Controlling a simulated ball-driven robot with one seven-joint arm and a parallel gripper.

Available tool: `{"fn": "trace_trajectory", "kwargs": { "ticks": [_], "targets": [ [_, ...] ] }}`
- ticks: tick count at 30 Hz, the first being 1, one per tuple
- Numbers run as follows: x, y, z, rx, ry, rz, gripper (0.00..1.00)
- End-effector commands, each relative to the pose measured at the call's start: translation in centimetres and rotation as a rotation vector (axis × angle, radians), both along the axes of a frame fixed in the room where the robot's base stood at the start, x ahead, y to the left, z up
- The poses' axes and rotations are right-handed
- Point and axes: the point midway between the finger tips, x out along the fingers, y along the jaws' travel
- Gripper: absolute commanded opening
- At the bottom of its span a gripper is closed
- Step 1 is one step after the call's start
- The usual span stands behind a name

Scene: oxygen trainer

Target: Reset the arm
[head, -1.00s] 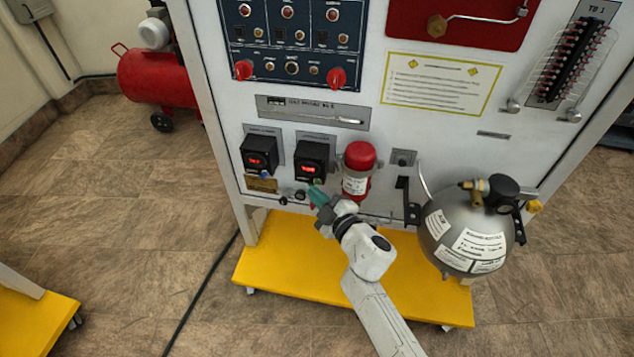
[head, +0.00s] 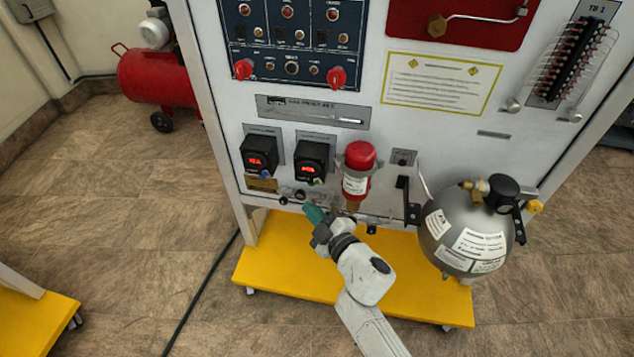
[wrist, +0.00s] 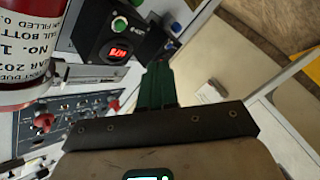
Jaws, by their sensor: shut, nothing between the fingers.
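My gripper (head: 314,214) is shut and empty, with teal fingers. In the head view it is in front of the lower part of the white trainer panel (head: 400,140), below the right black display box (head: 312,158) and to the left of the red bottle (head: 357,172). In the wrist view the dark green fingers (wrist: 157,86) point up the picture, with the black display box (wrist: 125,48) to their left and the red bottle (wrist: 30,50) at the left edge. I cannot tell from these views how far the fingertips are from the panel.
A grey sphere tank (head: 465,232) hangs at the panel's lower right. The yellow base platform (head: 290,270) lies under my arm. A red compressor (head: 155,80) stands on the floor behind left. A dark cable (head: 205,290) crosses the tiles. The floor at left is mostly clear.

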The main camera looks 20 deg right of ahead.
Motion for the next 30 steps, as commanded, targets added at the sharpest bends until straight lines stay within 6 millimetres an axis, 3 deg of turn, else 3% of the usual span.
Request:
{"fn": "trace_trajectory", "kwargs": {
  "ticks": [14,19,23,27,30],
  "targets": [
    [0.0,0.0,0.0,0.000,0.000,0.000,0.00],
    [-1.1,-2.8,-0.1,0.044,0.047,-0.122,0.00],
    [-3.8,-7.1,-0.9,0.133,0.154,-0.318,0.00],
    [-8.3,-10.9,-2.7,0.244,0.318,-0.520,0.00],
    [-12.1,-12.5,-4.1,0.327,0.455,-0.635,0.00]
  ]
}}
